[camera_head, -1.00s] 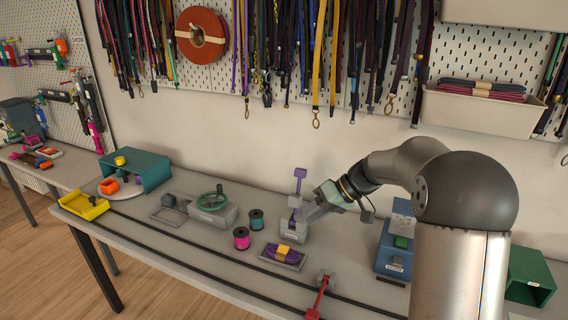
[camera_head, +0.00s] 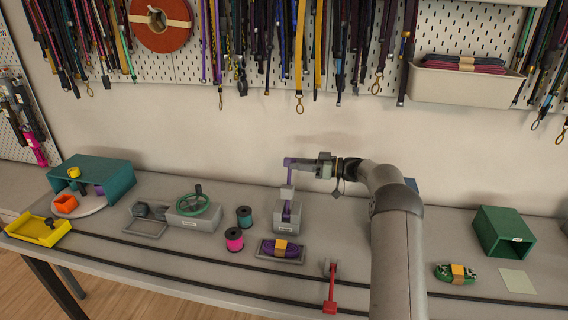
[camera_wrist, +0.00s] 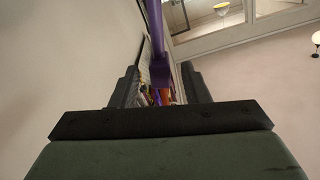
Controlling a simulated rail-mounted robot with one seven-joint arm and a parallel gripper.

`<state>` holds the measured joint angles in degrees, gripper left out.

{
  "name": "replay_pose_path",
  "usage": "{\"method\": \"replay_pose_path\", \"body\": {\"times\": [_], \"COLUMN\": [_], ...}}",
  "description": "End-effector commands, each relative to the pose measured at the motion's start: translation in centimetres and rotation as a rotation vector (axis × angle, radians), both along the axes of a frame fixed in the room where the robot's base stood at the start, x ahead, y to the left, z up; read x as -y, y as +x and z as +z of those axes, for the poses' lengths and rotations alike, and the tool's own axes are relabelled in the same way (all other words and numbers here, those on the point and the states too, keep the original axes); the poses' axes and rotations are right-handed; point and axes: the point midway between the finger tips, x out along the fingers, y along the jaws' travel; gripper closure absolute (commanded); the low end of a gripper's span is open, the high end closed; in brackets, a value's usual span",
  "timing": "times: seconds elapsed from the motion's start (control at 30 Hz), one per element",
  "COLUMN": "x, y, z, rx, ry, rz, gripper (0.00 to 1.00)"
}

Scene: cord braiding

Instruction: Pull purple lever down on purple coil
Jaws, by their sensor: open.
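The purple lever (camera_head: 288,162) stands upright above a small grey press (camera_head: 287,225) on the bench. A pale grey piece covers the middle of the lever's shaft. My gripper (camera_head: 298,168) is at the lever's top, coming from the right, and is open. In the wrist view the purple lever (camera_wrist: 158,50) shows beyond and between the dark fingers. I cannot tell whether a finger touches it.
A pink spool (camera_head: 234,239) and a teal spool (camera_head: 244,217) stand left of the press. A green handwheel device (camera_head: 195,210) is farther left. A red lever (camera_head: 331,290) stands at front right. A green coil (camera_head: 456,273) and green box (camera_head: 502,232) are at the right.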

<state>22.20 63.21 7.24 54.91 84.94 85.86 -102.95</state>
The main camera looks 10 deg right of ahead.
Motion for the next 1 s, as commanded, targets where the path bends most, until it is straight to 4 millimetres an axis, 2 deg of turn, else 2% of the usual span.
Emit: {"method": "replay_pose_path", "body": {"times": [0.1, 0.3, 0.67, 0.8, 0.83, 1.0], "x": [-2.0, -4.1, -4.6, -4.6, -4.6, -4.5], "y": [0.7, 1.5, 1.7, 1.7, 1.7, 1.6], "z": [0.4, 0.2, 0.0, 0.0, 0.0, 0.0], "rx": [-0.001, -0.003, -0.002, -0.002, -0.002, 0.000], "ry": [0.000, 0.001, 0.000, 0.000, 0.000, -0.001], "rz": [0.004, 0.002, 0.000, 0.000, 0.000, -0.001], "gripper": [0.58, 0.58, 0.58, 0.97, 1.00, 1.00]}}
